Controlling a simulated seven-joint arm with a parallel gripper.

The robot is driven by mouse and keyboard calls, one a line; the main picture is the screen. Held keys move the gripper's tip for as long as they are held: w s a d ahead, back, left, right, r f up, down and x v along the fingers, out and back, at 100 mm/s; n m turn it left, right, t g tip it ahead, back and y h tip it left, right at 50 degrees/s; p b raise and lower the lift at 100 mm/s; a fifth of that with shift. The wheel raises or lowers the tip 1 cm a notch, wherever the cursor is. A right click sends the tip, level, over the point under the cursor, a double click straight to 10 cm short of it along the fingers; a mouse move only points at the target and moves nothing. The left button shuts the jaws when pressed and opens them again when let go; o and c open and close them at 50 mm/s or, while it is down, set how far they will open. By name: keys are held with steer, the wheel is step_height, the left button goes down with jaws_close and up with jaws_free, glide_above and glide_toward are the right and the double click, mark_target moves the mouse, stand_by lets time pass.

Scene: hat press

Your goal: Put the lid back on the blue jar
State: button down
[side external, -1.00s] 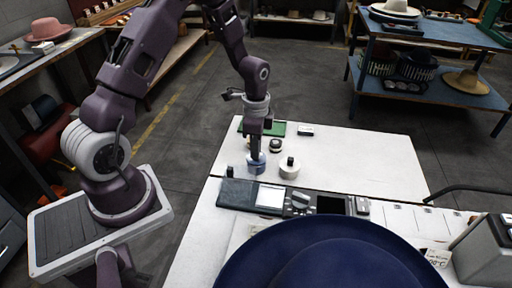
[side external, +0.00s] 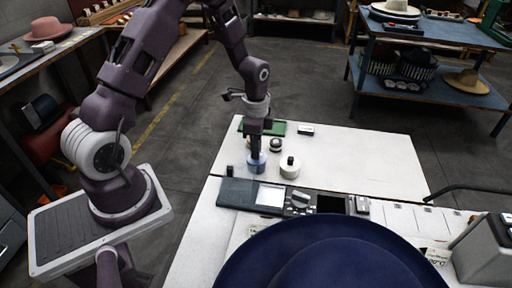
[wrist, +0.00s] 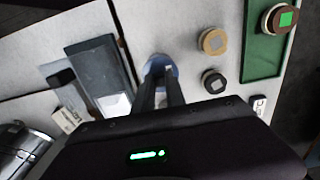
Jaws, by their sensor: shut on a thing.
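The blue jar (side external: 257,168) stands on the white table in the side view. My gripper (side external: 256,154) points straight down over it, its fingertips at the jar's top. In the wrist view the blue rim (wrist: 172,62) shows around the fingertips of my gripper (wrist: 161,72). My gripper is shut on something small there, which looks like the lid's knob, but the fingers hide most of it. I cannot tell whether the lid sits flat on the jar.
A white jar with a black knob (side external: 290,170) stands close to the right. A grey device with a dial (side external: 300,200) lies in front. A dark blue hat (side external: 335,260) fills the foreground.

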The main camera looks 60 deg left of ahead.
stand_by(0.3)
steer(key=c, duration=1.3)
jaws_free()
steer(key=o, duration=0.5)
steer(key=shift+r, duration=3.5)
